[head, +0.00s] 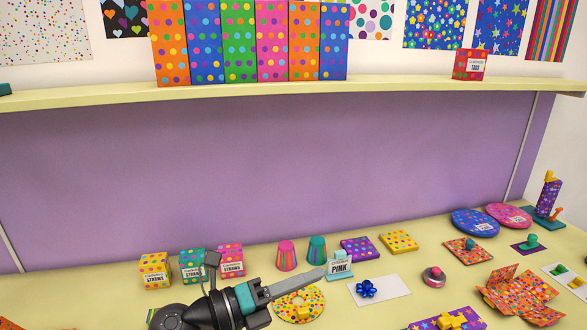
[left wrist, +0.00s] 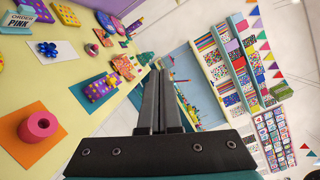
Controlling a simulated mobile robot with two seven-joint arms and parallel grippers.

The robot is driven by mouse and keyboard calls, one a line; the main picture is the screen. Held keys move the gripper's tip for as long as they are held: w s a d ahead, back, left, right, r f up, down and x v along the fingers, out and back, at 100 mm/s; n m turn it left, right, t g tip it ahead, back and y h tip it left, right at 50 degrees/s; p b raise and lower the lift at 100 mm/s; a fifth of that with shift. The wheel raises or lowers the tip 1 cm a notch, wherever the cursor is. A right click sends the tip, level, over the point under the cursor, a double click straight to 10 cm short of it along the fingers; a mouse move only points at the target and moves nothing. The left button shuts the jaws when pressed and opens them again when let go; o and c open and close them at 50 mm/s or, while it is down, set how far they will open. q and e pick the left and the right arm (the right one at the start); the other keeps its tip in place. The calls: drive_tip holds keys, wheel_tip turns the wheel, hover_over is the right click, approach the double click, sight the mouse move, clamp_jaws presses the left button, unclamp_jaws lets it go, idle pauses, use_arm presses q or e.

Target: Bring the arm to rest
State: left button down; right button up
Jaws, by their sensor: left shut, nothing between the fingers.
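My left gripper (head: 300,283) comes in from the lower left in the head view, over the front of the table, its fingers pointing right. In the left wrist view its two fingers (left wrist: 161,98) lie together, shut, with nothing between them. In the head view the fingertips end close to the small stand with the "PINK" sign (head: 340,268); whether they touch it I cannot tell. Below the fingers is a yellow dotted disc (head: 284,308). My right gripper is not in view.
Straws boxes (head: 154,271) and cups (head: 286,256) stand behind the arm. A blue bow (head: 367,288) on a white card (head: 393,289), dotted plates (head: 475,223) and orange dotted paper (head: 520,294) lie to the right. A shelf (head: 370,92) with tall dotted boxes (head: 240,42) runs above the purple back panel.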

use_arm(q)
drive_tip(key=w+a+r+n+t+y, duration=0.25)
drive_tip(key=a+n+t+y, duration=0.65)
drive_tip(key=n, duration=0.7)
drive_tip(key=s+a+f+n+y, duration=0.3)
drive_tip(key=a+f+n+y, duration=0.35)
drive_tip(key=n, duration=0.35)
drive_tip(key=s+a+f+n+g+y, duration=0.2)
drive_tip(key=s+a+f+n+g, duration=0.25)
drive_tip(key=s+f+g, duration=0.35)
drive_tip(key=s+d+f+n+g+h, duration=0.1)
drive_tip(key=s+f+n+g, duration=0.2)
drive_tip(key=s, duration=0.5)
drive_tip(key=s+d+f+g+h, duration=0.1)
drive_tip(key=s+f+g, duration=0.25)
drive_tip(key=s, duration=0.35)
wheel_tip(320, 180, down, 33)
drive_tip(key=s+b, duration=0.2)
drive_tip(key=b, duration=0.9)
drive_tip(key=s+a+f+g+b, duration=0.1)
drive_tip(key=s+f+b, duration=0.4)
drive_tip(key=f, duration=0.7)
drive_tip(key=s+a+f+g+b, duration=0.1)
drive_tip(key=s+f+b, duration=0.4)
drive_tip(key=s+f, duration=0.5)
wheel_tip(320, 180, down, 3)
drive_tip(key=shift+s+a+f, duration=0.15)
drive_tip(key=shift+s+a, duration=0.05)
drive_tip(key=shift+a, duration=0.3)
